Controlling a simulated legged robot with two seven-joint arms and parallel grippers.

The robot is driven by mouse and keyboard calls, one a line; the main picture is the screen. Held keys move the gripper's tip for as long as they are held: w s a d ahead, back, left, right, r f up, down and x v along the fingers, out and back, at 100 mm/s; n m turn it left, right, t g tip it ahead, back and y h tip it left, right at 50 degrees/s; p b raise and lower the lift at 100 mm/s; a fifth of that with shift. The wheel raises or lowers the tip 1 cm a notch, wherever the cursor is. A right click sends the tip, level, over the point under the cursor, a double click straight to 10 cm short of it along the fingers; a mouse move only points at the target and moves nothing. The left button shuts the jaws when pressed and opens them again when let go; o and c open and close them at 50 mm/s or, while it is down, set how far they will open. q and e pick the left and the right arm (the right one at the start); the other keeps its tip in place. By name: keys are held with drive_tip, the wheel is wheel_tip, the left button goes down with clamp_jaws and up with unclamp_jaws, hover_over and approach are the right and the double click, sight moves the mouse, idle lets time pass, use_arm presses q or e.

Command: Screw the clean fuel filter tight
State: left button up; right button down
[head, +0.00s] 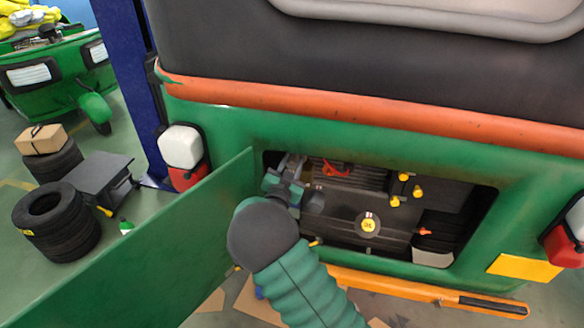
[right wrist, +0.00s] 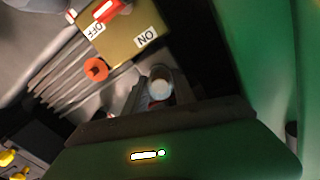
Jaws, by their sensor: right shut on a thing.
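My right gripper (head: 292,182) reaches through the open hatch into the left side of the rickshaw's engine bay. In the right wrist view its fingers (right wrist: 160,98) are shut on a small cylinder with a pale, clear-looking end, which looks like the fuel filter (right wrist: 160,83). The filter's far end and its seat are hidden, so I cannot tell how far it is screwed in. In the head view my gripper and the dark bay hide the filter. My left gripper is not in view.
The green hatch door (head: 165,255) stands open left of my right arm. A fuel valve box with ON and OFF labels (right wrist: 118,38) and an orange knob (right wrist: 96,69) sit close to the gripper. Yellow caps (head: 404,177) and a round oil cap (head: 368,225) are further right in the bay.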

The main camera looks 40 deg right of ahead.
idle(0.3)
drive_tip(key=shift+m+b, duration=0.3)
drive_tip(key=shift+b, duration=0.1)
drive_tip(key=shift+m+b, duration=1.6)
drive_tip(key=shift+b, duration=0.45)
drive_tip(key=shift+r, duration=0.15)
